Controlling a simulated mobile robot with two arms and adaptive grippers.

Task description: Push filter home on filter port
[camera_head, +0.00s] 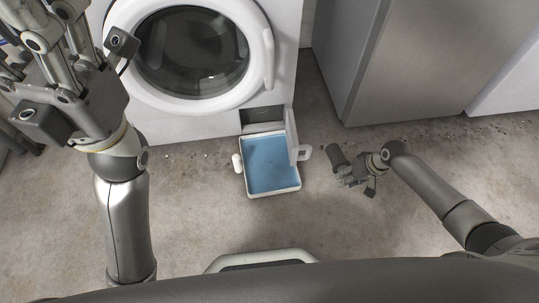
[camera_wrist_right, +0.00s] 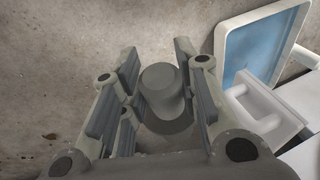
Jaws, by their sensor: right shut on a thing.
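The filter is a dark grey cylinder (camera_head: 338,158) held in my right gripper (camera_head: 352,178), low over the floor to the right of the tray. In the right wrist view the filter's rounded grey end (camera_wrist_right: 160,88) shows between the fingers of the right gripper (camera_wrist_right: 158,85), which is shut on it. The filter port area is the dark opening (camera_head: 262,115) low on the washing machine front, apart from the filter; its inside is too small to make out. My left gripper (camera_head: 55,65) is raised at the upper left, partly cut off; its opening is unclear.
A white tray (camera_head: 272,192) of blue water lies below the opening. A white upright panel (camera_head: 291,135) and a white handle loop (camera_head: 304,152) stand between the opening and my right gripper. A small white cylinder (camera_head: 237,163) is left of the tray. A grey cabinet (camera_head: 420,60) stands right.

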